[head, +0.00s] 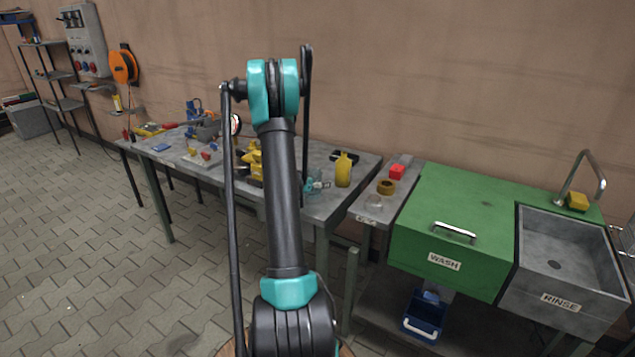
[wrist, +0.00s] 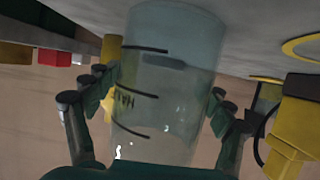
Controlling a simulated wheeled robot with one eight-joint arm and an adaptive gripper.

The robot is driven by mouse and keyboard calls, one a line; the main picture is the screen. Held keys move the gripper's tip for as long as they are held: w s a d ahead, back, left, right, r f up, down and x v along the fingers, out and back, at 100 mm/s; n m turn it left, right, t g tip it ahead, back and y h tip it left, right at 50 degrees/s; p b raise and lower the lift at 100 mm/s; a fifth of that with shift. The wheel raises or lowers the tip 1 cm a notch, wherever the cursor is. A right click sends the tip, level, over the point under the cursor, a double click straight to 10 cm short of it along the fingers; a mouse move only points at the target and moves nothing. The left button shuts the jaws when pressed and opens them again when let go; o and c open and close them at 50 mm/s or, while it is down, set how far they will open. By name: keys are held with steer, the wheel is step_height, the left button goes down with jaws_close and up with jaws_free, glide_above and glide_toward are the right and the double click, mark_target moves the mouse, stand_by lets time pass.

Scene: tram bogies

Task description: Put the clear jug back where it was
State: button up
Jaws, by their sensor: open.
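The clear jug (wrist: 165,90) stands between the fingers of my gripper in the wrist view, where the scene appears upside down. It is a see-through cylinder with dark level lines and lettering. Its base is at or close to the grey tabletop; I cannot tell whether it touches. The fingers are spread on both sides of it, open. In the head view, my gripper (head: 316,185) is low over the right part of the grey workbench (head: 333,206), partly behind my arm. The jug is hard to make out there.
A yellow bottle (head: 343,170) stands just right of my gripper. Yellow equipment (head: 252,160) is to its left. A small side table (head: 374,216) holds a brown tape roll (head: 386,187) and a red block (head: 397,172). The green wash unit (head: 450,215) and grey sink (head: 562,255) are further right.

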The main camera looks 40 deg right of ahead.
steer(key=v, duration=1.1)
steer(key=s+a+f+n+y, duration=0.1)
steer(key=s+a+n+y, duration=0.3)
steer(key=s+a, duration=0.3)
steer(key=s+a+n+y, duration=0.4)
steer(key=s+a, duration=0.4)
steer(key=a, duration=0.8)
steer(key=s+a+f+n+y, duration=0.1)
steer(key=s+a+n+y, duration=0.3)
steer(key=s+a, duration=0.4)
steer(key=a+n, duration=0.1)
steer(key=a, duration=0.3)
steer(key=shift+a+f+n+g, duration=0.3)
steer(key=shift+a+f+g, duration=0.05)
steer(key=shift+g, duration=0.05)
steer(key=shift+c, duration=0.5)
